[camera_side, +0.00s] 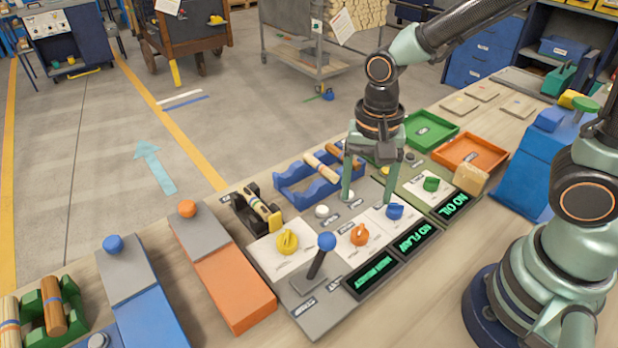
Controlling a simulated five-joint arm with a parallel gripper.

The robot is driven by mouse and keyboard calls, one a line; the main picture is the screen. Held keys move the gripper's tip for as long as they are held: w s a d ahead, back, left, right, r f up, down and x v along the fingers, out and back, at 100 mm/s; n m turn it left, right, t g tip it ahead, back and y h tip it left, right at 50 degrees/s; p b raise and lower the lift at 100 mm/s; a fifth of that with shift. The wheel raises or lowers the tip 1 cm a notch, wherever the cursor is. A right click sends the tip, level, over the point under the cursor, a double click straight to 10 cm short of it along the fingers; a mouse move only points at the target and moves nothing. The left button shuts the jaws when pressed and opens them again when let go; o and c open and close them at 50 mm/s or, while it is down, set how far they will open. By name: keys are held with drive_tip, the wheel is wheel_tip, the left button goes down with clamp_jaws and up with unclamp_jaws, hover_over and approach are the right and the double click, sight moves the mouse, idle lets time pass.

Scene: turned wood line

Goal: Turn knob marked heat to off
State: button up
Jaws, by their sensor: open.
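The control panel (330,317) carries a yellow knob (287,242), an orange knob (360,235), a blue knob (395,211) and a green knob (431,184). Their printed labels are too small to read, so I cannot tell which one is marked heat. Dark displays with green letters sit in front of them; one reads "NO FLOW" (411,244) and one "NO OIL" (454,206). My gripper (367,201) points down over the panel, open, with nothing visible between its fingers. Its right fingertip appears close to the blue knob; whether they touch is unclear.
A lever with a blue ball (327,242) stands up from the panel's front left. A blue rack (308,184) with wooden pieces lies behind. Green (430,119) and orange (490,143) trays sit at the back right. The bench (410,315) in front is clear.

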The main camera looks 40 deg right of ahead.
sight(361, 229)
wheel_tip(361, 229, down, 10)
drive_tip(key=shift+f, duration=0.2)
idle(0.3)
clamp_jaws()
